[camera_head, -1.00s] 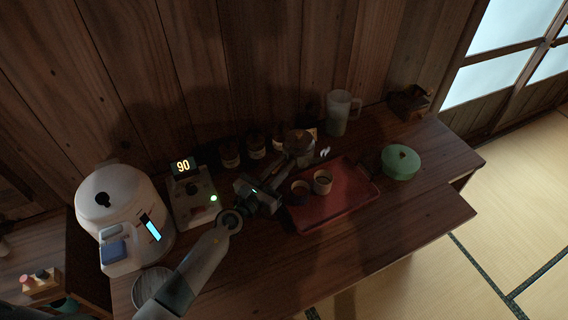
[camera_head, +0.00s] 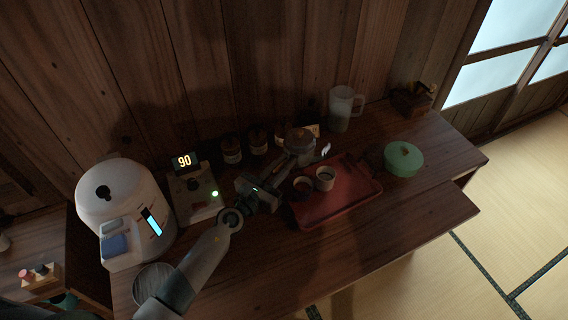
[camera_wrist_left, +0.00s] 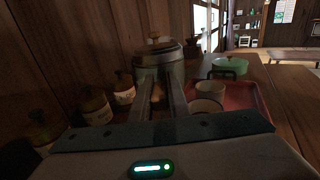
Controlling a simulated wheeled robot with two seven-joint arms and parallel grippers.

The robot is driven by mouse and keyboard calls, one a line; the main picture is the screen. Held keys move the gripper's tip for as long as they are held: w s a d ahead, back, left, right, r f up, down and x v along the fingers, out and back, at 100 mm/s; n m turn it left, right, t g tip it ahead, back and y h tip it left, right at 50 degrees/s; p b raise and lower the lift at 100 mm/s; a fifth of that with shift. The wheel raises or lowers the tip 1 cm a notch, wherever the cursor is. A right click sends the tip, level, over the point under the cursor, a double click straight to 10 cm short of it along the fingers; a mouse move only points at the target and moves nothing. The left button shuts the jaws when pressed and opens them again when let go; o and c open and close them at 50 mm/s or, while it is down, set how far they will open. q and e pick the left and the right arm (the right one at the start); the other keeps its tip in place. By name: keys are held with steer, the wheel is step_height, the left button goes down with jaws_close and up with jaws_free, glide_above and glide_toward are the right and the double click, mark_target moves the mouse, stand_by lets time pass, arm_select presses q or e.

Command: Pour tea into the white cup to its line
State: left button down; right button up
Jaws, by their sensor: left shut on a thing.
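My left gripper (camera_head: 284,168) is shut on a dark lidded teapot (camera_head: 299,141), which is upright behind the red tray (camera_head: 340,206). The teapot is also straight ahead between the fingers in the left wrist view (camera_wrist_left: 158,64). A pale tip, probably its spout, shows on its right side. The white cup (camera_head: 325,174) stands on the tray to the right of a darker cup (camera_head: 301,185). Both cups are just right of the gripper fingers. I cannot make out the line or the level in the white cup. I cannot tell whether the teapot touches the table. My right gripper is not in view.
A white dispenser (camera_head: 122,205) and a device reading 90 (camera_head: 185,162) stand at the left. Several small jars (camera_head: 232,150) line the wall. A clear jug (camera_head: 341,110) and a green lidded pot (camera_head: 403,160) stand to the right. The table's front right is free.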

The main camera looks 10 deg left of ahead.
arm_select(q)
steer(key=shift+f+b, duration=1.4)
steer(key=shift+r+m+p, duration=0.45)
steer(key=shift+r+m, duration=0.05)
steer(key=shift+r, duration=0.1)
steer(key=shift+a+r+m+p, duration=0.1)
steer(key=shift+r+m+p, duration=0.3)
steer(key=shift+r+m, duration=0.25)
steer(key=shift+r+m+p, duration=0.65)
steer(key=shift+r+m, duration=0.15)
steer(key=shift+m, duration=0.45)
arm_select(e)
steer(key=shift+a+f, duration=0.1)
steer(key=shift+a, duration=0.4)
arm_select(q)
steer(key=shift+f, duration=0.1)
